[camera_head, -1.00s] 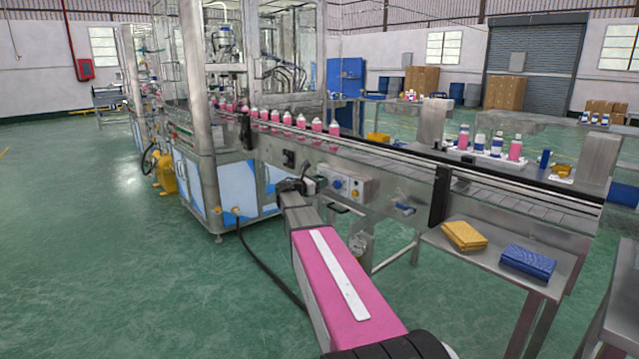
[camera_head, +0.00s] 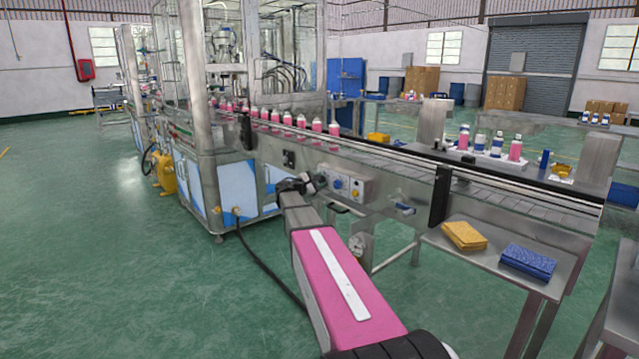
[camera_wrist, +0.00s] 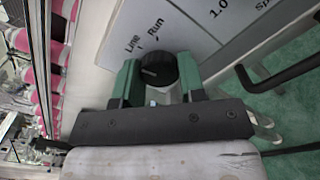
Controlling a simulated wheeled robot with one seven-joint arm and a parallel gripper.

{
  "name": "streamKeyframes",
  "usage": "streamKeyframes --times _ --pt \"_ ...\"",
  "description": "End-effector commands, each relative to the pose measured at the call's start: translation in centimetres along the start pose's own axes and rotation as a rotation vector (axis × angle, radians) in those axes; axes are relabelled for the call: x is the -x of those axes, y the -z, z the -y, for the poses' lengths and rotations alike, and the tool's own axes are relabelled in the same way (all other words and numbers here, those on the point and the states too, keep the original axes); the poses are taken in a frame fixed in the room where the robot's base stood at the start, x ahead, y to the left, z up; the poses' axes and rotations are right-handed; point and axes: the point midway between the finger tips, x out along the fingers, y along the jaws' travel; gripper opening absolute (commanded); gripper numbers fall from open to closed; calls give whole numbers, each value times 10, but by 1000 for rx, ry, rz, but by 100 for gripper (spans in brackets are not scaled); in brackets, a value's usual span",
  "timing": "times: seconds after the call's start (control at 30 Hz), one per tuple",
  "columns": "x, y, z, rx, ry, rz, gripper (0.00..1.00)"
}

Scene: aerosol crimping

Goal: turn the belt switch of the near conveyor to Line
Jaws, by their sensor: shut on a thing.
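The belt switch (camera_wrist: 157,68) is a round black knob on a light grey panel in the wrist view. The labels "Line" and "Run" are printed beside it. My gripper (camera_wrist: 154,78) has its two green fingers on either side of the knob and is shut on it. Which label the knob points to is hard to tell. In the head view, my gripper (camera_head: 317,183) is at the left end of the control box (camera_head: 345,186) on the near conveyor (camera_head: 400,181). It hides the switch there.
A black bar handle (camera_wrist: 275,80) sticks out at the right in the wrist view. Pink bottles (camera_head: 275,117) stand in a row on the belt. A side table holds a yellow pack (camera_head: 464,235) and a blue pack (camera_head: 528,261). Green floor is open at the left.

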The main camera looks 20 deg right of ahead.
Motion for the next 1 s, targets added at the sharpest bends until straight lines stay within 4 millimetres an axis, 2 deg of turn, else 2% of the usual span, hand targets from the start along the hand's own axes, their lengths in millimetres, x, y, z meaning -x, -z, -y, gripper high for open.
streamKeyframes --times 0.3,0.8,0.83,0.87,0.9,1.0 --pt "1 0 1 -104 1 0 14" --pt "1 0 1 -121 1 -1 14" --pt "1 0 1 -121 1 -1 47" --pt "1 0 1 -120 1 0 57" --pt "1 0 1 -120 1 0 63" --pt "1 0 0 -120 1 0 63"
